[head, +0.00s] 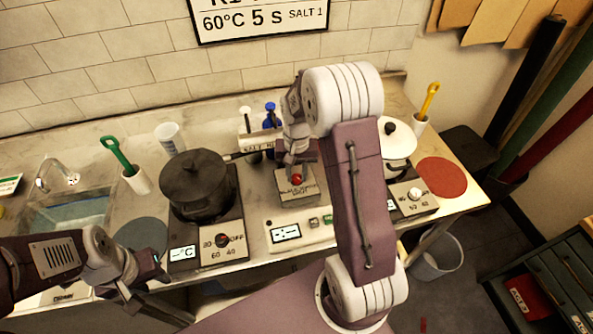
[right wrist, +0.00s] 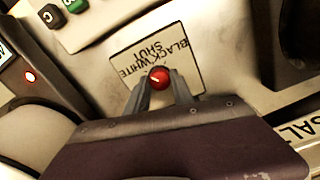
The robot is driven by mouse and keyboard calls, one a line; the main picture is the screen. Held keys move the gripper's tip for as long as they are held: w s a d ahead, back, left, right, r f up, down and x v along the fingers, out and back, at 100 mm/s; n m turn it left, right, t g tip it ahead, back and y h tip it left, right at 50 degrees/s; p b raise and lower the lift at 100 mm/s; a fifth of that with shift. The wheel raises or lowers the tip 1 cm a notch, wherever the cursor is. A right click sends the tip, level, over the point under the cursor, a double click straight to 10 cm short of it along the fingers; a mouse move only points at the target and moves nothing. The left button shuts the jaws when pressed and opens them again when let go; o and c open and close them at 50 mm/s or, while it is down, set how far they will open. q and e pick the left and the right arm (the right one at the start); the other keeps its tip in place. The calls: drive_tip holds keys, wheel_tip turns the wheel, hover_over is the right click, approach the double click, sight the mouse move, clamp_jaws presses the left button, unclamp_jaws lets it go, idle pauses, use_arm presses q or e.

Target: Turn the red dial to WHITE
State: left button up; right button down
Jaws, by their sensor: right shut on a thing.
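The red dial (head: 297,180) sits on a pale plate (head: 298,197) on the counter between the two hotplates. In the right wrist view the red dial (right wrist: 158,77) is between the fingers of my right gripper (right wrist: 159,87), which is shut on it. The plate (right wrist: 188,72) carries the words BLACK, WHITE and SHUT. A short pale mark shows on the dial, toward the left of that view; I cannot tell exactly which word it points at. My right gripper (head: 296,164) comes down from above in the head view. My left gripper (head: 152,276) hangs by the counter's front edge, away from the dial; its jaw opening is unclear.
A black pot (head: 200,180) stands on the left hotplate and a white pot (head: 397,140) on the right one. A small panel with a display and buttons (head: 300,233) lies in front of the dial. Blue-topped bottles (head: 271,118) stand behind. A sink (head: 70,215) is at left.

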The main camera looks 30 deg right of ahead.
sight(296, 177)
drive_tip(key=shift+n+p, duration=0.4)
drive_tip(key=shift+n, duration=0.8)
drive_tip(key=c, duration=1.1)
unclamp_jaws()
wheel_tip(296, 177, up, 9)
